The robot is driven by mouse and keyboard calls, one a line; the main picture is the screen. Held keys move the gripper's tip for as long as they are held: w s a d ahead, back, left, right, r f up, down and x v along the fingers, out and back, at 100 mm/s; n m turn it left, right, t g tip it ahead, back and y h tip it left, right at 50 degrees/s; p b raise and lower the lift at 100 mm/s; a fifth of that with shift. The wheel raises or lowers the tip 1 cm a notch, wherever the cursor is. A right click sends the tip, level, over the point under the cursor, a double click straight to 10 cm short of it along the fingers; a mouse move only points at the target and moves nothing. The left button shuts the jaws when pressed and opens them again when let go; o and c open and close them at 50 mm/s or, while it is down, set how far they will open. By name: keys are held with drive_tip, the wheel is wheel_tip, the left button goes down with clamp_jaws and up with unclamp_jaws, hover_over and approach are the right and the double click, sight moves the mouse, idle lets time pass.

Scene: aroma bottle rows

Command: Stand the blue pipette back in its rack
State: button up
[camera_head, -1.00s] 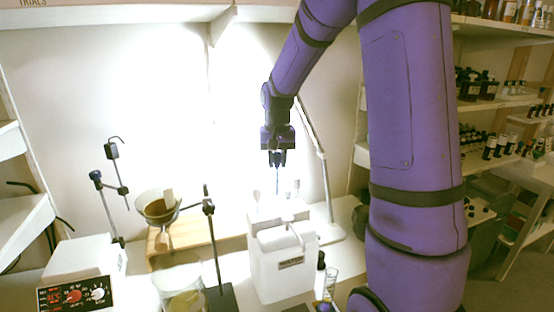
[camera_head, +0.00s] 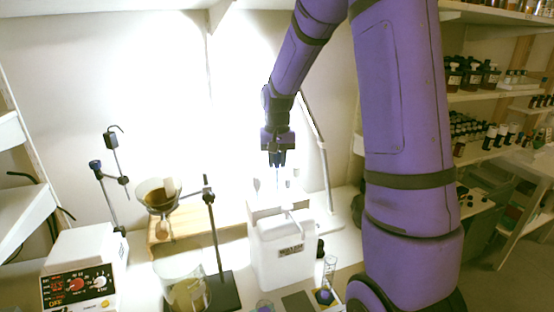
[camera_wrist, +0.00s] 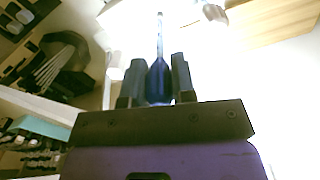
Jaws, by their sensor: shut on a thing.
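My gripper (camera_head: 277,163) points down above the bench and is shut on the blue pipette (camera_wrist: 158,82). In the wrist view the dark blue bulb sits between the two fingers, with the thin pale stem reaching out beyond them. In the head view the stem hangs roughly upright below the fingers and fades into the glare. A pale, washed-out block (camera_head: 262,205) stands below the gripper, behind the white jug. I cannot tell whether it is the rack, or how far the pipette tip is above it.
A white jug (camera_head: 284,258) with a label stands in front of the gripper. Left of it are a stand (camera_head: 213,230), a funnel (camera_head: 157,192), a glass beaker (camera_head: 184,285) and a control box (camera_head: 80,275). A small glass cylinder (camera_head: 328,275) stands right of the jug.

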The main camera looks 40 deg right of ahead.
drive_tip(key=shift+f, duration=2.95)
idle(0.7)
drive_tip(key=o, duration=0.7)
drive_tip(key=shift+c, duration=0.2)
drive_tip(key=shift+r, duration=2.55)
drive_tip(key=shift+r, duration=2.5)
